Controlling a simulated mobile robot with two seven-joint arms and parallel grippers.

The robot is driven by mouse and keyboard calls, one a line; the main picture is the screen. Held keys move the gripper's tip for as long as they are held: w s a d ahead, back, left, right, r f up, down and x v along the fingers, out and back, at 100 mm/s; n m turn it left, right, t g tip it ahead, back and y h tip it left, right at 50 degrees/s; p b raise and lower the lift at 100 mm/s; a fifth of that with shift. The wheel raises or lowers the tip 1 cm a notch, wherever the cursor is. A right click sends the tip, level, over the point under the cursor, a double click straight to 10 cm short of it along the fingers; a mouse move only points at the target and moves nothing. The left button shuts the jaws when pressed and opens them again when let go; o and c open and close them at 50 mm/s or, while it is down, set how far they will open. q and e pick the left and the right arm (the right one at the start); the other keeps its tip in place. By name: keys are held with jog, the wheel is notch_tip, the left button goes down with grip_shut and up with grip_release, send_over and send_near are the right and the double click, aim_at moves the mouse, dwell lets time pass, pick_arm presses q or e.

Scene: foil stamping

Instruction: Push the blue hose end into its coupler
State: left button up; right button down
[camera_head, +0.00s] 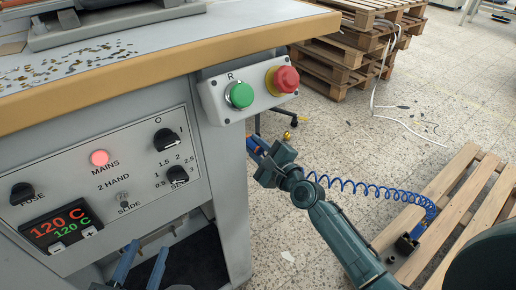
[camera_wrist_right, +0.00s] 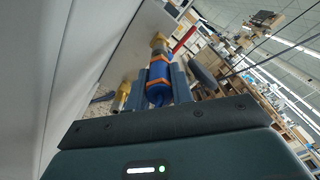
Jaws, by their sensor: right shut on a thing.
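The blue hose end (camera_wrist_right: 160,78), with orange bands, is between the fingers of my right gripper (camera_wrist_right: 160,75) in the right wrist view. A brass fitting (camera_wrist_right: 158,41) is in line with its far tip; I cannot tell whether this is the coupler or part of the hose end, or whether the two are joined. In the head view my right gripper (camera_head: 256,146) is shut on the hose end beside the machine's right side, below the button box. The coiled blue hose (camera_head: 370,187) runs right from it. My left gripper (camera_head: 148,247) is open and empty at the lower left.
The machine's control panel (camera_head: 105,165) and button box (camera_head: 250,90) stand close to my grippers. A brass part (camera_head: 287,135) shows just beyond my right gripper. A wooden pallet (camera_head: 455,200) lies at the right, stacked pallets (camera_head: 345,60) behind. Speckled floor between is mostly clear.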

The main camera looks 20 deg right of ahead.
pick_arm(q)
jog(key=shift+f, duration=0.15)
pick_arm(e)
jog(key=shift+w+a, duration=0.25)
jog(key=shift+w, duration=0.4)
jog(key=c, duration=1.3)
grip_release()
jog(key=shift+o, duration=0.8)
pick_arm(q)
jog(key=shift+s+f, duration=0.1)
jog(key=shift+a+n+g+y+p, duration=0.2)
jog(key=shift+n+g+y+p, duration=0.1)
jog(key=shift+p, duration=0.15)
pick_arm(e)
jog(key=v, duration=1.3)
jog(key=shift+s, duration=0.1)
jog(key=shift+r, duration=0.15)
